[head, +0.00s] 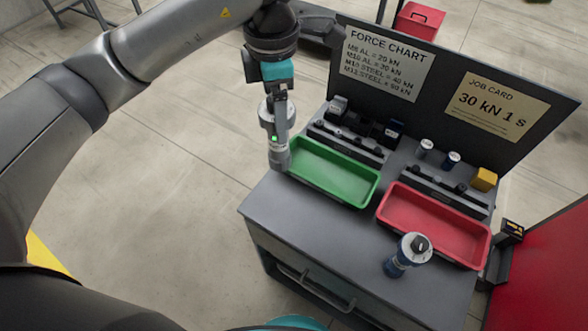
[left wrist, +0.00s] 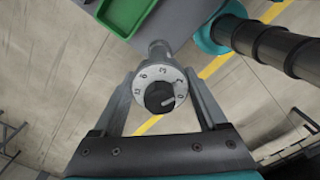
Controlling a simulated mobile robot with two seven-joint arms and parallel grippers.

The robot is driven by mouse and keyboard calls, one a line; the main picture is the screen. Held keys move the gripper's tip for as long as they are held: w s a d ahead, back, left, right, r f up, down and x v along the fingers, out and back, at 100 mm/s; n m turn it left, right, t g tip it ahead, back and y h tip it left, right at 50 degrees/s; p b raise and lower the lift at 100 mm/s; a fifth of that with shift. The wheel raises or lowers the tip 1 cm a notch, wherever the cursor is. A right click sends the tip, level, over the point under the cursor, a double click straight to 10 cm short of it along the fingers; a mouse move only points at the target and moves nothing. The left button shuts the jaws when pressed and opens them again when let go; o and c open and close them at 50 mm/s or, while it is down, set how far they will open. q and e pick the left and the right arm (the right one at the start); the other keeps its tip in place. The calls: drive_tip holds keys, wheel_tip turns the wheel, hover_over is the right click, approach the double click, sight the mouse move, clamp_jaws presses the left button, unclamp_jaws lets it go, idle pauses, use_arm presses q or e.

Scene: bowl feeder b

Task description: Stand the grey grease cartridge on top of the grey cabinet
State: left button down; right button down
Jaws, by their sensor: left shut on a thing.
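The grey grease cartridge (head: 278,152) hangs roughly upright in my left gripper (head: 278,98), with a small green light on its side. In the left wrist view, the cartridge's numbered dial and black knob (left wrist: 160,96) sit between the two fingers of my left gripper (left wrist: 162,92). In the head view its lower end overlaps the left edge of the grey cabinet (head: 300,217), by the green tray. In the left wrist view, floor shows around it and the cabinet edge lies just beyond. I cannot tell its height. My right gripper is out of view.
A green tray (head: 371,199) and a red tray (head: 384,211) stand on the cabinet. A blue-bodied dial cartridge (head: 393,269) stands in front of the red tray. Black racks (head: 345,142), small parts and a yellow block (head: 484,179) line the back, before an upright board (head: 442,75). The cabinet's front-left top is clear.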

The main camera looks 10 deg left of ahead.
use_arm(q)
wheel_tip(320, 180, down, 18)
drive_tip(key=shift+r, duration=0.15)
idle(0.3)
drive_tip(key=shift+b, duration=0.4)
unclamp_jaws()
wheel_tip(320, 180, up, 12)
drive_tip(key=shift+r, duration=0.1)
idle(0.4)
